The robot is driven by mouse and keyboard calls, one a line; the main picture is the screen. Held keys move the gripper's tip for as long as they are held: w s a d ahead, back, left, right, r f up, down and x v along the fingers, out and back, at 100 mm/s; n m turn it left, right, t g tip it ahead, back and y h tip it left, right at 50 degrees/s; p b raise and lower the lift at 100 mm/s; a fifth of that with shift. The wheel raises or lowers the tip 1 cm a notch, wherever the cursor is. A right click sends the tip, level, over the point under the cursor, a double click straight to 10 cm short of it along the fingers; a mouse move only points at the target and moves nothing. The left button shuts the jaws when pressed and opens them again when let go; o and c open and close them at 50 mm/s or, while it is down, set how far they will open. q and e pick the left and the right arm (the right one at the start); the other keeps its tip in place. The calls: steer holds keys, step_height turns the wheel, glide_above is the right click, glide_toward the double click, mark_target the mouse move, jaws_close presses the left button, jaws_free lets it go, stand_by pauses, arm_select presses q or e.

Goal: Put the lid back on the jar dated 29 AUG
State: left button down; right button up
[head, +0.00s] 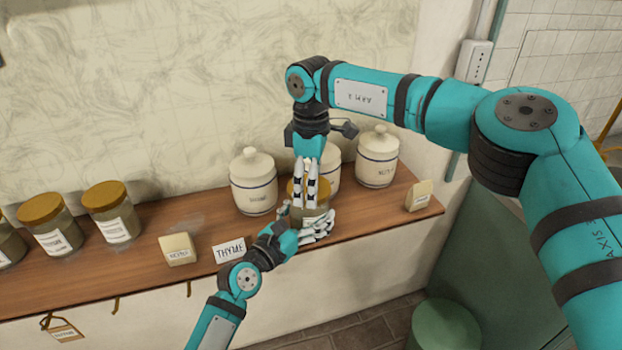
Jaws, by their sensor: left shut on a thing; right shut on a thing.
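A glass jar (300,213) with a tan lid (294,189) at its top stands near the front of the wooden shelf, right of centre. My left gripper (312,226) comes from the lower left and is shut on the jar's body. My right gripper (311,202) points down from above and is shut on the lid. Its fingers cover much of the lid, so I cannot tell whether the lid is seated on the rim. The jar's date is hidden or too small to read.
The wooden shelf (213,206) also bears white canisters (254,186) (376,160), one partly behind my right gripper. Several lidded jars (113,218) stand at left. A green bin (446,328) stands below right.

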steer(key=m, duration=0.3)
steer(key=o, duration=0.7)
steer(key=shift+r, duration=0.1)
steer(key=shift+r, duration=2.2)
